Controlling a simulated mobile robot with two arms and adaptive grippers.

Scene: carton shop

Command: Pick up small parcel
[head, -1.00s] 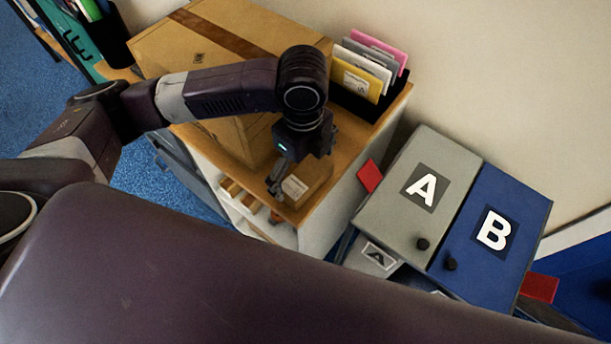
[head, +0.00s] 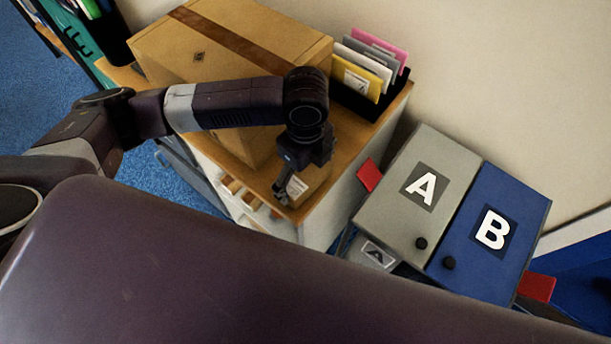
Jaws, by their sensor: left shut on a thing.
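The small parcel (head: 311,185) is a little brown box with a white label, at the front corner of the wooden cabinet top (head: 252,183). My left gripper (head: 283,193) points down at it and is shut on it. The gripper and wrist hide part of the parcel. I cannot tell whether the parcel touches the top or is slightly lifted. My right gripper is not in view.
A large taped carton (head: 215,55) fills the back left of the cabinet top. A black holder (head: 362,102) with several coloured envelopes stands behind. Grey box A (head: 395,210) and blue box B (head: 515,195), with red flags, stand to the right.

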